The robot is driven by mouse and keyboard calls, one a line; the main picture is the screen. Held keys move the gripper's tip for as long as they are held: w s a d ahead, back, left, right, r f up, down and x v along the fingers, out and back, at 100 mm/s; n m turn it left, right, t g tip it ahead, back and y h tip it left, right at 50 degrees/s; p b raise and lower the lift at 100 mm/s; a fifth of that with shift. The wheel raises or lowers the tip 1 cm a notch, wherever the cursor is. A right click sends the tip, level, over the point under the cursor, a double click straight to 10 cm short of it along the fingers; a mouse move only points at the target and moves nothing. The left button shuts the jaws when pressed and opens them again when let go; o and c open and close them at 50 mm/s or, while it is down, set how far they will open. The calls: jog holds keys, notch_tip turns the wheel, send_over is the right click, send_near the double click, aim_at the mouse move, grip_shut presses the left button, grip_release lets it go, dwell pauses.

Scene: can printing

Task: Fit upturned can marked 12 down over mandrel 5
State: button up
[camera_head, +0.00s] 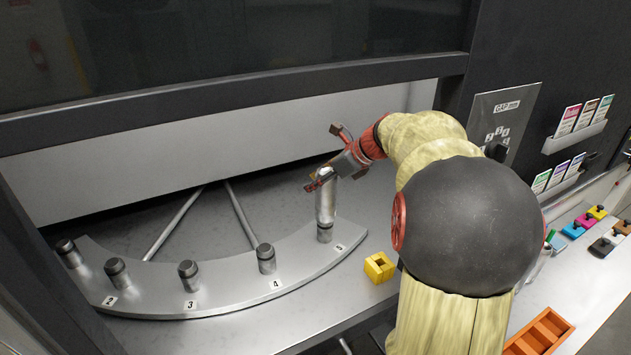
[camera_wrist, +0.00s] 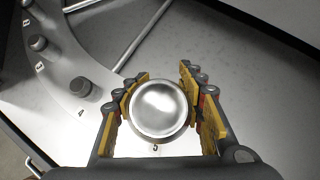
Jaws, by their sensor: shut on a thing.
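A silver can (camera_head: 325,203) stands upright and upturned at mandrel 5 (camera_head: 324,236), at the right end of the curved plate. Its lower edge meets the mandrel's top in the head view; I cannot tell whether it is just above or partly over it. My gripper (camera_head: 322,180) is shut on the can near its upper end. In the wrist view the can's round closed base (camera_wrist: 158,108) faces me between the yellow-padded fingers (camera_wrist: 165,105), and it hides mandrel 5. The label 5 shows just below it. No mark 12 is visible.
The curved plate (camera_head: 215,290) carries further bare mandrels to the left, including mandrel 4 (camera_head: 266,258) and mandrel 3 (camera_head: 188,275). A yellow block (camera_head: 379,267) lies right of the plate. An orange tray (camera_head: 540,333) and colored blocks sit at the far right.

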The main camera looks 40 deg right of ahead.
notch_tip(320, 180, down, 8)
jog(key=b, duration=0.2)
jog(key=shift+b, duration=0.3)
dwell(2.5)
jog(key=o, duration=0.9)
jog(key=shift+r, duration=0.1)
jog(key=shift+c, duration=0.2)
notch_tip(320, 180, up, 10)
jog(key=shift+a, duration=0.1)
dwell(0.5)
